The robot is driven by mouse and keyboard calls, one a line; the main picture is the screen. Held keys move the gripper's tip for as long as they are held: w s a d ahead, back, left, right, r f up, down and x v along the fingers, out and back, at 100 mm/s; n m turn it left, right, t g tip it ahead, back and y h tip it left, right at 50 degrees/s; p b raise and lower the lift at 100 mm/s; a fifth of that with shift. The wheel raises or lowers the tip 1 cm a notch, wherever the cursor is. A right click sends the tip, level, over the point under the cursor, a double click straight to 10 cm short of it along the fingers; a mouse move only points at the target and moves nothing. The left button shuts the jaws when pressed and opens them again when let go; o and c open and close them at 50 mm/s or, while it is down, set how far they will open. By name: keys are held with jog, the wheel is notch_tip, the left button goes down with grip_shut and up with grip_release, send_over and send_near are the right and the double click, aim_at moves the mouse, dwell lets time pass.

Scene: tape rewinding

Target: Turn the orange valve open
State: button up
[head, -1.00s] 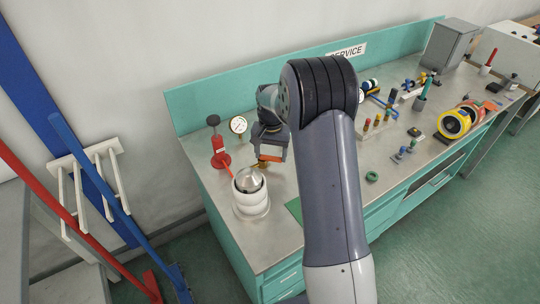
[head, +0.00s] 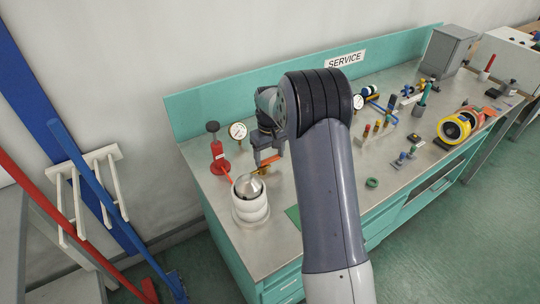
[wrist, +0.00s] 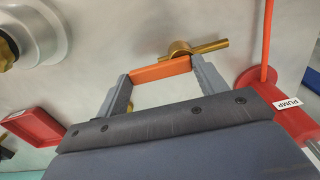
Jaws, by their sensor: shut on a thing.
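The orange valve handle (wrist: 161,70) is a flat bar in the wrist view, with a brass valve body and pipe (wrist: 196,48) just beyond its right end. My gripper (wrist: 162,77) has one grey finger at each end of the bar and is shut on it lengthwise. In the head view, my gripper (head: 268,152) is low over the left part of the bench, with the orange handle (head: 267,161) at its tips. The brass part (head: 263,170) shows just below it. My wrist and forearm hide part of the bench there.
A red pump (head: 219,160) labelled PUMP in the wrist view (wrist: 281,108) stands close by, with a red hose. A white stacked vessel (head: 251,207) is in front and a gauge (head: 238,131) behind. A green ring (head: 372,183) lies to the right.

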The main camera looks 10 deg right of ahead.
aim_at(269, 158)
jog(key=shift+w, duration=0.1)
dwell(0.3)
jog(key=o, duration=1)
notch_tip(269, 158, up, 11)
jog(key=shift+b, duration=0.4)
jog(key=shift+f, duration=0.15)
notch_tip(269, 158, down, 11)
jog(key=shift+r+p, duration=0.1)
jog(key=shift+p, duration=0.35)
